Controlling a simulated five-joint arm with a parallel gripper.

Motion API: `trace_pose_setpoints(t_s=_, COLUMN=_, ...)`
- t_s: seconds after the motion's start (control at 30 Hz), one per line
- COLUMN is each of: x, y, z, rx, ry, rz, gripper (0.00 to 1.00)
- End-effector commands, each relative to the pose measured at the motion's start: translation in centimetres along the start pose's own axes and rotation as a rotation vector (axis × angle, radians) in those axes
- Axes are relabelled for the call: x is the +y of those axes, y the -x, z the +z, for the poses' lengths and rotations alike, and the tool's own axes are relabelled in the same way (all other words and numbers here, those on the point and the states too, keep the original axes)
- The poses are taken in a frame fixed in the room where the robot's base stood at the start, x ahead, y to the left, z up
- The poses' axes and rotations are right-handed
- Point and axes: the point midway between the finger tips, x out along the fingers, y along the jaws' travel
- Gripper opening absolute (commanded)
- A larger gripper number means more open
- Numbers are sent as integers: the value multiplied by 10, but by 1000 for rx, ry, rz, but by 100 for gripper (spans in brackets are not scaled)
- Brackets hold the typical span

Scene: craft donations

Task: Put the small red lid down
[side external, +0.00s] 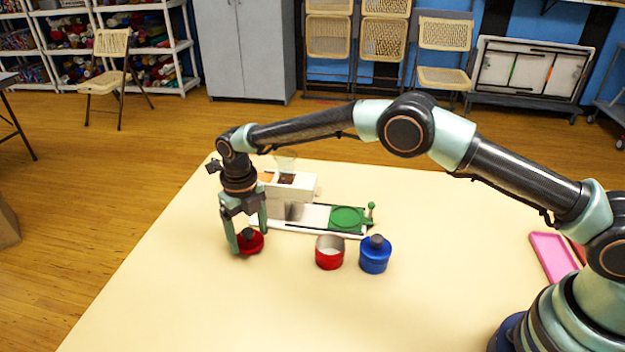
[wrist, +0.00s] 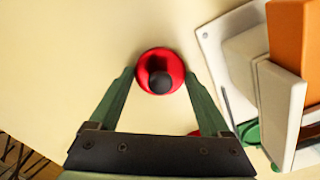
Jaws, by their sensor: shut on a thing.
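The small red lid (side external: 250,243) is a round red disc with a dark knob. My gripper (side external: 249,240) points down near the left part of the table and is shut on the lid. The wrist view shows the red lid (wrist: 146,83) with its dark knob between the two fingertips of my gripper (wrist: 160,73). The lid is at or very close to the tabletop; I cannot tell whether it touches. An open red canister (side external: 329,258) stands to the right of the lid.
A blue canister (side external: 375,260) with a dark knob stands right of the red one. Behind them is a white device (side external: 290,205) with a green round plate (side external: 348,217). A pink tray (side external: 552,257) lies at far right. The cream table (side external: 220,310) is clear in front.

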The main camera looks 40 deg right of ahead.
Motion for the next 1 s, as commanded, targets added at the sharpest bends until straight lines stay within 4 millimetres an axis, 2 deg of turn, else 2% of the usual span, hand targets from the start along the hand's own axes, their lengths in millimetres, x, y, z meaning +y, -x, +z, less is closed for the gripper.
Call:
trace_pose_setpoints(t_s=0.07, x=0, y=-6, z=0, rx=-1, ry=0, rz=0, gripper=20)
trace_pose_setpoints(t_s=0.43, x=0, y=-10, z=0, rx=-2, ry=0, rz=0, gripper=20)
trace_pose_setpoints(t_s=0.47, x=0, y=-10, z=0, rx=-2, ry=0, rz=0, gripper=85)
trace_pose_setpoints(t_s=0.5, x=0, y=-10, z=0, rx=-2, ry=0, rz=1, gripper=100)
trace_pose_setpoints(t_s=0.8, x=0, y=-7, z=0, rx=-2, ry=0, rz=1, gripper=100)
trace_pose_setpoints(t_s=1.0, x=0, y=17, z=1, rx=-5, ry=0, rz=1, gripper=100)
